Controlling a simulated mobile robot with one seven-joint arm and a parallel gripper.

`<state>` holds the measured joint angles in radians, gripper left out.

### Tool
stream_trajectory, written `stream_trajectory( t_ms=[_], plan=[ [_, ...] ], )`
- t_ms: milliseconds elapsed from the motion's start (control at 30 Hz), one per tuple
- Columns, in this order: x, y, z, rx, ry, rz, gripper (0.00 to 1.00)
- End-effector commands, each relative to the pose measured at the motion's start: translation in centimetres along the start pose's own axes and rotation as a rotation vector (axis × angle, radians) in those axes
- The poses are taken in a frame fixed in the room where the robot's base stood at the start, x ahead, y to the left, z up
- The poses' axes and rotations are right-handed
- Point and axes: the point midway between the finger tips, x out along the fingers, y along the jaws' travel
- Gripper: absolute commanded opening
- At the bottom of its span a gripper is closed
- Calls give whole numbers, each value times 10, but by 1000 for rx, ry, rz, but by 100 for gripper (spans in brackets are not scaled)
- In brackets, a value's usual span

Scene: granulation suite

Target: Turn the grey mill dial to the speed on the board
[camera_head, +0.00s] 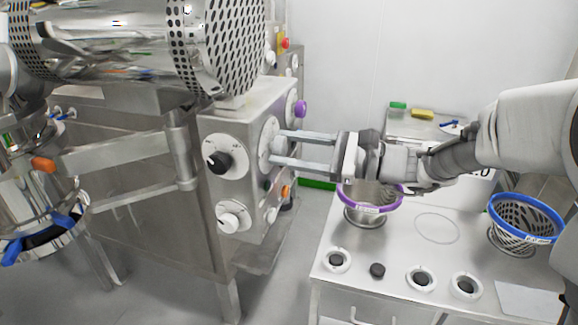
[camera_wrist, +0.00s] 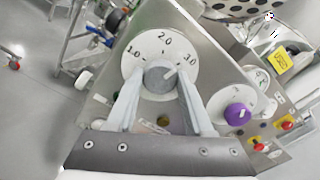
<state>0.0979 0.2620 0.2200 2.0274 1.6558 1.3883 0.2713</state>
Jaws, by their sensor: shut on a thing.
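The grey dial (camera_wrist: 158,78) sits on a round white scale plate (camera_wrist: 140,50) marked 1.0, 2.0 and 3.0 in the wrist view. Its pale pointer line slants up and right, between 2.0 and 3.0. My gripper (camera_wrist: 160,92) is shut on the dial, one finger on each side. In the head view my gripper (camera_head: 278,148) reaches left to the mill panel's side face, where the scale plate (camera_head: 268,137) shows edge-on and the dial is mostly hidden. A white board (camera_head: 484,173) behind my arm shows only part of its writing, so its speed cannot be read.
A black dial (camera_head: 220,162) and a white dial (camera_head: 232,217) are on the panel's front face. A purple knob (camera_head: 300,108) is close by the grey dial. The steel bench holds a purple-rimmed sieve (camera_head: 370,208) below my gripper and a blue-rimmed basket (camera_head: 524,222).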

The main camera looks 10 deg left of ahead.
Motion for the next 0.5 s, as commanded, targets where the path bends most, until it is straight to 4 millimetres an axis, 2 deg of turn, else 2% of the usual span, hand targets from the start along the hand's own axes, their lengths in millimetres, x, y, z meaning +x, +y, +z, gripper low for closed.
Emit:
stream_trajectory(
  t_ms=[33, 500],
  plan=[
    [0, 3, -6, -48, 0, -1, 0],
    [0, 3, -5, -474, 0, 0, 0]
  ],
)
